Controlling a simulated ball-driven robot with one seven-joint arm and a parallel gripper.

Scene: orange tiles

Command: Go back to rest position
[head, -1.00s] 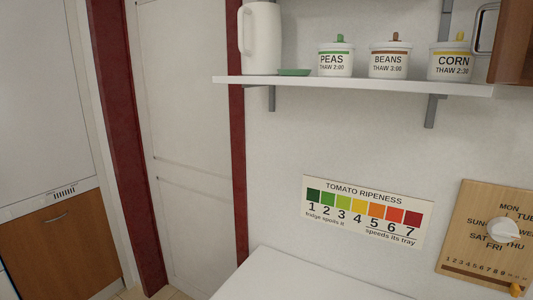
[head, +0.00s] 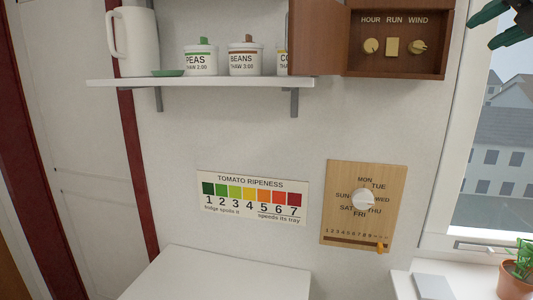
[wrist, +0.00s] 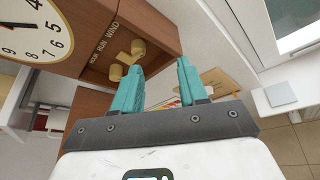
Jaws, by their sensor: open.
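My gripper (wrist: 158,90) shows in the wrist view with two teal fingers spread apart and nothing between them. In the head view a part of my gripper (head: 492,14) shows at the top right corner, in front of the window. In the wrist view its fingers point toward an open brown wooden box (wrist: 125,45) with dials. That box also shows in the head view (head: 397,67), with labels HOUR, RUN and WIND over two round dials and a square piece. I cannot tell how far the fingers are from the box.
A shelf (head: 215,82) holds a white jug (head: 135,42) and labelled jars. Below are a tomato ripeness chart (head: 252,197), a wooden day board (head: 350,220) and a white surface (head: 215,275). A potted plant (head: 515,275) stands at the right. A clock (wrist: 35,30) is near my gripper.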

